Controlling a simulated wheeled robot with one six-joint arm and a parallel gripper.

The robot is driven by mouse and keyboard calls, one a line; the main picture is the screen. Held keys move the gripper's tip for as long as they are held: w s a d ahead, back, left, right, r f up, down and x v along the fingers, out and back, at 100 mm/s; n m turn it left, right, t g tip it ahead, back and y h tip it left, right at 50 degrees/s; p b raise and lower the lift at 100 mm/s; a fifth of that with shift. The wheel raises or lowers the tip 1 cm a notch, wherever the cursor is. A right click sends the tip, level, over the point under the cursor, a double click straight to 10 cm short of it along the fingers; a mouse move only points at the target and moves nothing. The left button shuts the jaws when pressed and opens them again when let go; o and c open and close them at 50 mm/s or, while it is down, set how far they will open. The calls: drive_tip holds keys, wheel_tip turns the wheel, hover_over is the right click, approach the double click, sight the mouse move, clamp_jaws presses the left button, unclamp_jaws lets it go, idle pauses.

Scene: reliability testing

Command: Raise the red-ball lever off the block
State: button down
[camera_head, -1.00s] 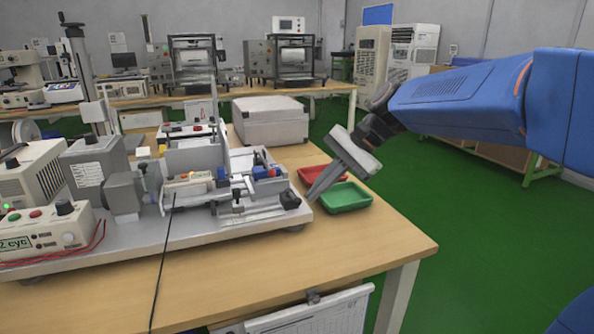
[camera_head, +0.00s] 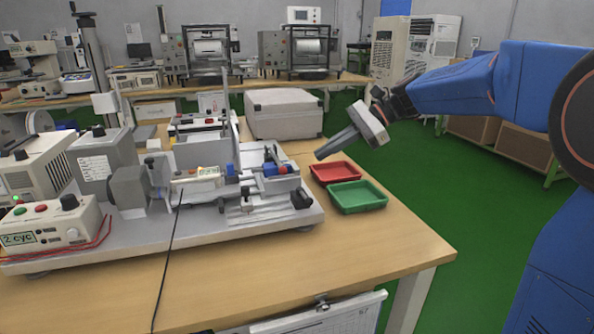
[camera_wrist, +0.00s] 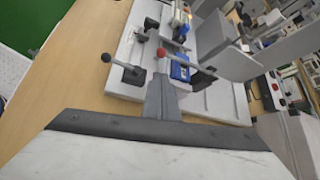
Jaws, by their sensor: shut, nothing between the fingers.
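The red ball (camera_wrist: 161,53) tops a thin lever on the test rig in the wrist view, beside a blue block (camera_wrist: 180,68). In the head view the blue block (camera_head: 270,169) sits at the right end of the rig; the ball is too small to make out surely there. My gripper (camera_head: 320,155) hangs above the table, right of the rig and behind the red tray. In the wrist view my closed fingers (camera_wrist: 162,80) point towards the red ball and hide the lever's lower part. They hold nothing. I cannot tell whether the lever touches the block.
A black-knobbed lever (camera_wrist: 106,58) stands left of the red ball in the wrist view. A red tray (camera_head: 335,172) and a green tray (camera_head: 357,197) lie right of the rig. A grey case (camera_head: 284,113) stands behind. The table's front right is clear.

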sight(295, 170)
drive_tip(key=x, duration=1)
drive_tip(key=shift+r, duration=0.1)
idle(0.3)
